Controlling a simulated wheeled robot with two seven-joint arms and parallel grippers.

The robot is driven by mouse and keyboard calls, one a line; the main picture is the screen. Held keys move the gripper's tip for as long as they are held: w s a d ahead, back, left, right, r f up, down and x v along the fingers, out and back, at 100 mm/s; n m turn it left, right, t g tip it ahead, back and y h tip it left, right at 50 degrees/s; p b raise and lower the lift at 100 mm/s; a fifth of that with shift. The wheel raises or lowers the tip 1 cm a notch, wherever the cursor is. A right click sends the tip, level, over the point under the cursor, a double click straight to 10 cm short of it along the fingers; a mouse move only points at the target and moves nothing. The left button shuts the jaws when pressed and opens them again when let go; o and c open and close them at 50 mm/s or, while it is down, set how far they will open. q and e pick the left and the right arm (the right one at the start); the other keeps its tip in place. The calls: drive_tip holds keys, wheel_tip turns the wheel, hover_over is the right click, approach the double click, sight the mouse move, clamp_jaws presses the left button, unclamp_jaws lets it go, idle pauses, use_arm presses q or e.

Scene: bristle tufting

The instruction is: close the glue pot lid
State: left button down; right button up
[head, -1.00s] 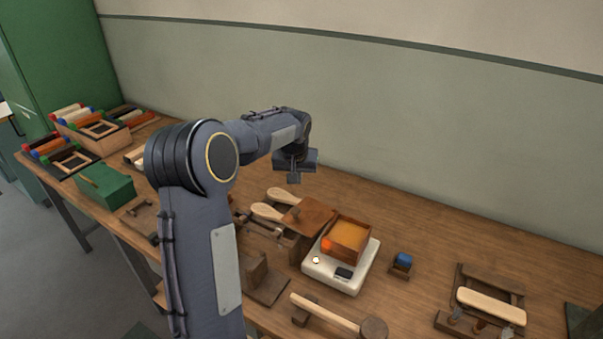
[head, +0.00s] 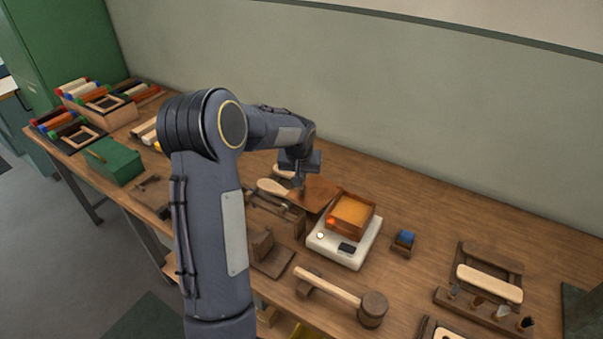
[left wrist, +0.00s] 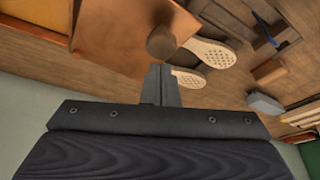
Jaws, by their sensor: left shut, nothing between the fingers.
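The glue pot (head: 351,213) is a small wooden box with orange glue showing in its open top. It stands on a white heater (head: 338,246). The brown wooden lid (head: 318,191) is off to the pot's left, open, its left part partly hidden by my gripper. In the left wrist view the lid (left wrist: 118,30) shows a round dark knob (left wrist: 161,42). My left gripper (head: 299,183) is at the lid's left side. Its fingers (left wrist: 161,84) are shut and empty, close to the knob; I cannot tell whether they touch it. My right gripper is not in view.
Pale brush handles (head: 272,187) lie left of the lid. A mallet (head: 345,296) lies in front of the heater, and a small blue item (head: 405,238) stands to its right. A green box (head: 115,160) is further left. Bench behind the pot is clear.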

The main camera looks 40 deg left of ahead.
use_arm(q)
drive_tip(key=shift+s+d+n+b, duration=0.25)
drive_tip(key=shift+n+b, duration=0.15)
drive_tip(key=shift+b, duration=0.05)
